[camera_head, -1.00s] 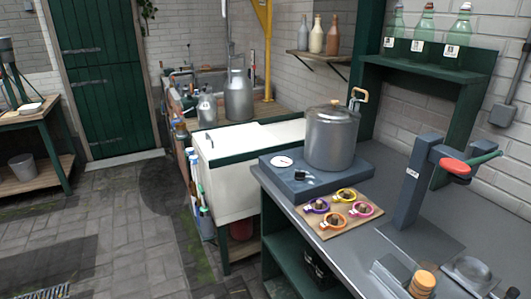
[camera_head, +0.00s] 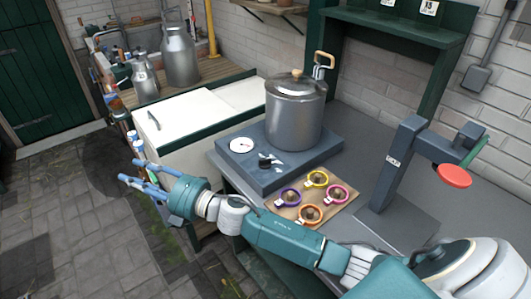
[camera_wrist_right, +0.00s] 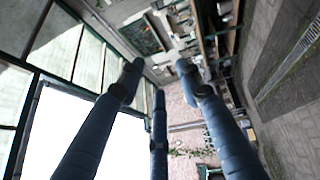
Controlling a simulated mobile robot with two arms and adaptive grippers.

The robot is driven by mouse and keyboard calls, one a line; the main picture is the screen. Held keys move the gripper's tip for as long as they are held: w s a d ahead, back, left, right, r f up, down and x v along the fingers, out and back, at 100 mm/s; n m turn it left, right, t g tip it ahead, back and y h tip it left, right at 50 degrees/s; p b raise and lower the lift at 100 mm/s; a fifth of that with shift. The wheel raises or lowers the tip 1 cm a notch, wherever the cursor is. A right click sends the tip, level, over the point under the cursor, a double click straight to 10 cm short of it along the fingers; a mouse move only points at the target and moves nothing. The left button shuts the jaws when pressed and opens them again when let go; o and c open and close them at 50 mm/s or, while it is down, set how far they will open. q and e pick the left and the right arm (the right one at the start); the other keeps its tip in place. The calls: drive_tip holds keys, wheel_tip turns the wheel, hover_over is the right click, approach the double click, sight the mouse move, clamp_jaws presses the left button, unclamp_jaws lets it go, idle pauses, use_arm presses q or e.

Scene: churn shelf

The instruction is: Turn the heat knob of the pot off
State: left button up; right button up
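The silver lidded pot (camera_head: 293,122) stands upright on a dark blue-grey heater base (camera_head: 262,182) on the counter. The black heat knob (camera_head: 265,161) is on the base's top, front left of the pot, with a white marking beside it. A white round dial (camera_head: 241,146) lies left of the knob. My right gripper (camera_head: 132,177) is open and empty, left of the base and off the counter, its fingers pointing left away from the knob. In the right wrist view, its three fingers (camera_wrist_right: 160,78) are spread with nothing between them. My left gripper is not in view.
A board with several coloured rings (camera_head: 290,213) lies in front of the base, behind my right forearm. A grey lever stand with a red end (camera_head: 454,176) rises at the right. A white chest (camera_head: 180,133) stands left of the counter. Air above the knob is clear.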

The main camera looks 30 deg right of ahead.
drive_tip(key=a+r+n+g+y, duration=0.3)
drive_tip(key=a+n+g+y, duration=0.1)
drive_tip(key=n, duration=0.5)
drive_tip(key=n+g+h+p, duration=0.2)
drive_tip(key=n+g+h, duration=1)
drive_tip(key=n+h, duration=0.3)
approach(266, 159)
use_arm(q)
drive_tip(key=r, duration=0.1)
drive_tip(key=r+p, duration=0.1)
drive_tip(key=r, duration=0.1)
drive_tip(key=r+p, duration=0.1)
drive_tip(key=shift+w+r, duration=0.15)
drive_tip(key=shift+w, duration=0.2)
use_arm(e)
drive_tip(key=f, duration=0.8)
drive_tip(key=shift+s+a+f, duration=0.2)
drive_tip(key=shift+a+f, duration=0.05)
drive_tip(key=shift+f, duration=0.1)
clamp_jaws()
